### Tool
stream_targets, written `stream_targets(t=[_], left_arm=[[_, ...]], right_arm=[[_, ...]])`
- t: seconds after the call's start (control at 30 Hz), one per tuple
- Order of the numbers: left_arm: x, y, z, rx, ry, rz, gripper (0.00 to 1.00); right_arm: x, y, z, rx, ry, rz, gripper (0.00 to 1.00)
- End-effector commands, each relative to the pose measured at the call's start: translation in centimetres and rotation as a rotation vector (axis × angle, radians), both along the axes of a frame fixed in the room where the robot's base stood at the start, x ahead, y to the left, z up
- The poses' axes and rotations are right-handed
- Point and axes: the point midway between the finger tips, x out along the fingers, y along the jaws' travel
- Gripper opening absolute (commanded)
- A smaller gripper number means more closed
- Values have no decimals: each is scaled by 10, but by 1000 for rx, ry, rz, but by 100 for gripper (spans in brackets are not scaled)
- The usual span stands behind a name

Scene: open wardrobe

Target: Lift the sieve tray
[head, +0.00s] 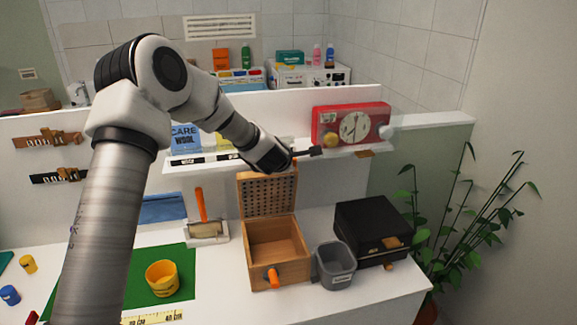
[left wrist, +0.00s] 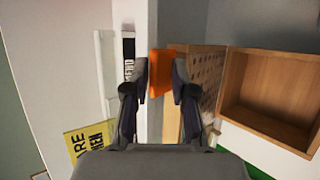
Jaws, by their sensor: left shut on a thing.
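The sieve tray (head: 268,195) is a wooden panel full of small holes. It stands steeply tilted at the back of an open wooden box (head: 291,272); whether it touches the box I cannot tell. My left gripper (head: 300,155) is at the tray's top edge. In the wrist view my left gripper (left wrist: 162,80) is shut on an orange tab (left wrist: 160,62) next to the holed panel. The tab is hidden in the head view. My right gripper is out of view.
A grey bin (head: 336,266) and a black box (head: 372,230) stand right of the wooden box. A shelf with a red clock (head: 350,126) is close behind my gripper. A yellow cup (head: 162,279) is on the green mat (head: 190,258) at left.

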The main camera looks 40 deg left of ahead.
Motion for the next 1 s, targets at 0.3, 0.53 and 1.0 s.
stream_targets(t=[0.3, 0.53, 1.0], left_arm=[[0, 1, -1, 3, 4, -2, 0], [0, 1, -1, 3, 5, -3, 0], [-9, -3, 7, -2, 2, -1, 35]], right_arm=[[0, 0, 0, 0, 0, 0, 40], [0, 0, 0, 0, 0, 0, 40], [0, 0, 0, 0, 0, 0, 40]])
